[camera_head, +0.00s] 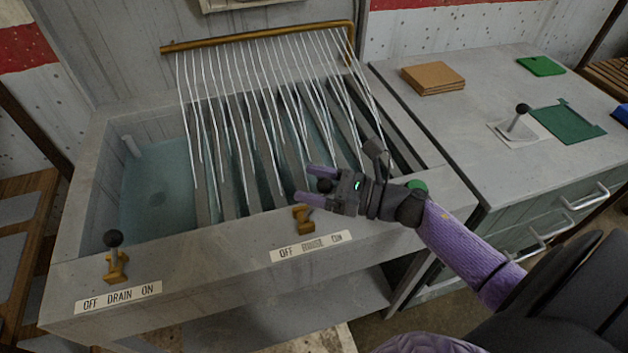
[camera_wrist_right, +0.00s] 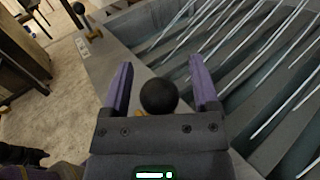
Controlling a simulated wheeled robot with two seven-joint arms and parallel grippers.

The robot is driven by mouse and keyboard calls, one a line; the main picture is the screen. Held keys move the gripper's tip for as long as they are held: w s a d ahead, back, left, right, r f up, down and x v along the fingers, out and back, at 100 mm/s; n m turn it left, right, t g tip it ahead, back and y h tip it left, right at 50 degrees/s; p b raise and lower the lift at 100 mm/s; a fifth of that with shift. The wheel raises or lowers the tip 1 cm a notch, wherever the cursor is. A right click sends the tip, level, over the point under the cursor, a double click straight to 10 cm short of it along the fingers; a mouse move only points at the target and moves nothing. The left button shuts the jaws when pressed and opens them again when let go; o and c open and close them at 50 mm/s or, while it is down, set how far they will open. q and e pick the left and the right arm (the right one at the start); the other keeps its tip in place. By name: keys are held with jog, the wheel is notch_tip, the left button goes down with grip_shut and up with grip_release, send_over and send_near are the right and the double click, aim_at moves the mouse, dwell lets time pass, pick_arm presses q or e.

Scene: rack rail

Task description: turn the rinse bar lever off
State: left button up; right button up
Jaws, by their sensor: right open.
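The rinse lever has a brass base (camera_head: 304,220) on the sink's front ledge, above the "OFF RINSE ON" label (camera_head: 311,246). Its black knob (camera_head: 325,185) lies to the right of the base, towards the ON side. Water streams from the brass rinse bar (camera_head: 255,38) across the basin. My right gripper (camera_head: 305,182) is open, its purple fingers on either side of the knob. In the right wrist view the knob (camera_wrist_right: 160,95) sits between the fingers, with a gap on each side. The gripper hides part of the lever's stem. My left gripper is out of view.
A drain lever (camera_head: 113,239) stands at the front left ledge above its own label. The basin holds water (camera_head: 155,190) and grey dividers. The right counter has a brown stack (camera_head: 432,78), a green plate (camera_head: 567,124) and another black-knobbed lever (camera_head: 522,109).

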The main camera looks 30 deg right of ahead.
grip_shut()
dwell(0.3)
dwell(1.1)
